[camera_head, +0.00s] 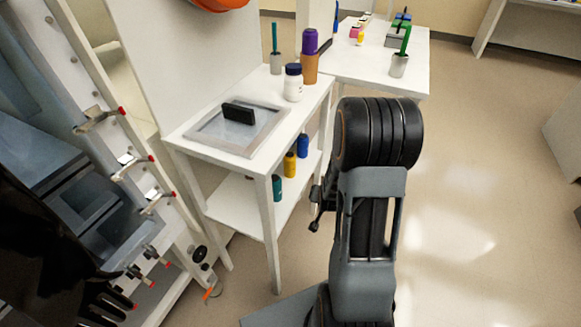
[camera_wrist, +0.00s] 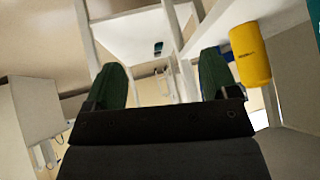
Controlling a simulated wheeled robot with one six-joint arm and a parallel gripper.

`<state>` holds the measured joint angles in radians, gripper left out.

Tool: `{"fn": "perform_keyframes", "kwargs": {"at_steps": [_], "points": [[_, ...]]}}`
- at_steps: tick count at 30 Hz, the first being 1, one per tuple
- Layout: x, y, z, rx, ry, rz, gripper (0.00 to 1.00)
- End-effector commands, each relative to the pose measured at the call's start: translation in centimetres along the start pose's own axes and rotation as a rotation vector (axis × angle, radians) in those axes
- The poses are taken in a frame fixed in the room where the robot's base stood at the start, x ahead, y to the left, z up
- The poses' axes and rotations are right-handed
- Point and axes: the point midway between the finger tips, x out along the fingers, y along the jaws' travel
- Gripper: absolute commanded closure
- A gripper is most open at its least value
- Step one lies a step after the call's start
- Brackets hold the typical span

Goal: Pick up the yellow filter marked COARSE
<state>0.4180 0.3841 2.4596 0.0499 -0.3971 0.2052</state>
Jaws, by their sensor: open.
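A yellow cylinder (camera_head: 290,164) stands on the lower shelf of the small white table, between a blue one and a teal one. It also shows in the wrist view as a larger yellow cylinder (camera_wrist: 250,54) at the upper right, with small dark marking too small to read. My gripper (camera_wrist: 162,82) is open and empty. Its two dark green fingers are spread apart, and the yellow cylinder is to the right of the right finger, apart from it. In the head view my gripper is mostly hidden by my arm, beside the table's lower shelf.
A blue cylinder (camera_head: 303,145) and a teal cylinder (camera_head: 277,188) stand near the yellow one on the shelf (camera_head: 236,208). White table legs (camera_head: 271,240) frame it. The tabletop (camera_head: 246,161) above holds a framed tray, a jar and cups. Floor at right is clear.

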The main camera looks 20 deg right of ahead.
Motion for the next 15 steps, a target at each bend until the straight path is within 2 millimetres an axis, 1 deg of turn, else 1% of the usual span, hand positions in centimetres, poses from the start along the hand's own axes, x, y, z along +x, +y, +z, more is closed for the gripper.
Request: {"fn": "perform_keyframes", "kwargs": {"at_steps": [1,3,6,9,12,15], "points": [[-0.4,-1.1,-0.8,-0.098,0.080,-0.060,0.20],[-1.2,-2.8,-1.9,-0.219,0.192,-0.150,0.20],[-2.5,-5.1,-2.8,-0.338,0.320,-0.264,0.20],[-3.6,-6.8,-3.5,-0.407,0.416,-0.349,0.20],[-4.3,-7.8,-4.2,-0.440,0.483,-0.396,0.20],[-4.1,-8.5,-4.8,-0.446,0.521,-0.411,0.20]]}}
